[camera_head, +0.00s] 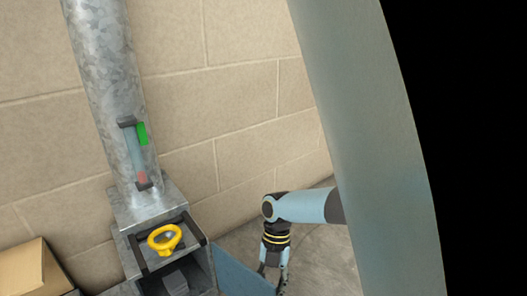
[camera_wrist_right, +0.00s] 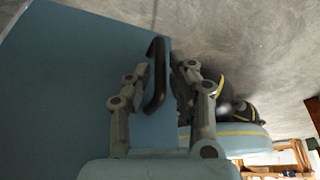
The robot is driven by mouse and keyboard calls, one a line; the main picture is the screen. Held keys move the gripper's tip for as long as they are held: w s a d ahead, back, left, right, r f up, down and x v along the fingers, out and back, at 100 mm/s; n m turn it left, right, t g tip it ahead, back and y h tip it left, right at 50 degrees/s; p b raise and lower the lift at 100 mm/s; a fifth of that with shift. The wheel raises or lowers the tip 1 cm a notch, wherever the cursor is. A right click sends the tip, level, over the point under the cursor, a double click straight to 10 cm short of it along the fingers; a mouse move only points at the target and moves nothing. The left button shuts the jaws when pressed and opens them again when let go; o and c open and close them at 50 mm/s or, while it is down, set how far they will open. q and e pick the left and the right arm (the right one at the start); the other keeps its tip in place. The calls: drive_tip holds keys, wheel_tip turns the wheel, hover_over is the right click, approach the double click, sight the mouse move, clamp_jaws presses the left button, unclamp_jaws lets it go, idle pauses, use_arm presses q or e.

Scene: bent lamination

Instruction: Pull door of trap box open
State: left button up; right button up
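The trap box (camera_head: 120,243) is a grey metal box at the bottom of the head view, below a galvanized pipe. Its blue door (camera_head: 238,275) stands swung out to the right, leaving the front opening exposed. The door also fills the left of the right wrist view (camera_wrist_right: 75,80), with a black bar handle (camera_wrist_right: 158,75) near its edge. My right gripper (camera_head: 273,270) is at the door's outer edge. In the wrist view its fingers (camera_wrist_right: 162,68) are apart, with the handle between them; a clear grip on it does not show. My left gripper is out of view.
The galvanized pipe (camera_head: 105,70) carries a gauge with green and red marks (camera_head: 135,155). A cardboard box (camera_head: 28,270) is at lower left. A block wall (camera_head: 245,100) stands behind; grey floor (camera_head: 325,255) is open at right.

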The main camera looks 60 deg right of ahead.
drive_tip(key=shift+o, duration=0.8)
drive_tip(key=v, duration=1.2)
